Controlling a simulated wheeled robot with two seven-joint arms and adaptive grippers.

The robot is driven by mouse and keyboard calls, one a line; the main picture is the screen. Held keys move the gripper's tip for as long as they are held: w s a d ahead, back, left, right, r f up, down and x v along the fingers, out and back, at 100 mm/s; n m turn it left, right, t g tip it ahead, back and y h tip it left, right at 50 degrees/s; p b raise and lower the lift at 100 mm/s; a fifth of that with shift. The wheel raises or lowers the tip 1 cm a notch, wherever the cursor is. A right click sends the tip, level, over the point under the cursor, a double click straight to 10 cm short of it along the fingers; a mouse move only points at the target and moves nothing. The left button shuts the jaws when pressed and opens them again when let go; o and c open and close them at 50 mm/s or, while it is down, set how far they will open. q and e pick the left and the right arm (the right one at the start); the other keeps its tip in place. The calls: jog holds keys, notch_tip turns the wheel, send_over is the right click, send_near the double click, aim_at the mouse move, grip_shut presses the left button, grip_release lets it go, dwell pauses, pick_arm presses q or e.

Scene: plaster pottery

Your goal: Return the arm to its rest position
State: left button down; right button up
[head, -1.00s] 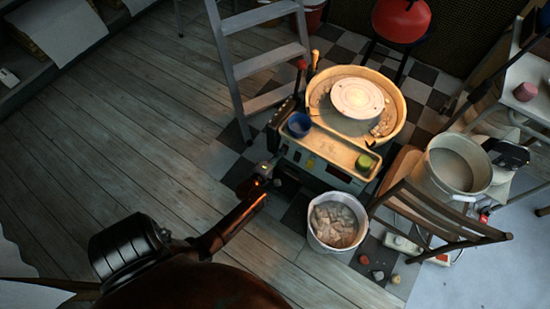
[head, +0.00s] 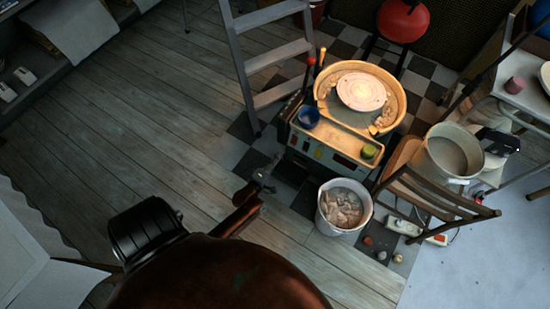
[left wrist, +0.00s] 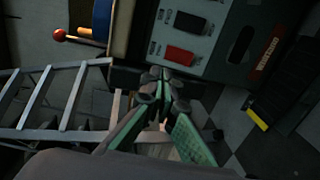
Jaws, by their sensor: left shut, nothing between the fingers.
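My left arm comes in at the bottom of the head view, with its dark reddish-brown housing large in front. My left gripper (head: 266,173) is small at the arm's far end, just left of the pottery wheel's base and apart from it. In the left wrist view the fingers of the left gripper (left wrist: 158,85) come together with nothing between them, in front of the wheel's control panel (left wrist: 215,50). The right gripper is not in view.
The pottery wheel (head: 392,104) stands right of the gripper, with a bucket of clay scraps (head: 325,222) in front. A stepladder (head: 244,65) stands behind, and a wooden chair (head: 440,197) at right. A pale surface (head: 40,285) lies at lower left. The plank floor at left is clear.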

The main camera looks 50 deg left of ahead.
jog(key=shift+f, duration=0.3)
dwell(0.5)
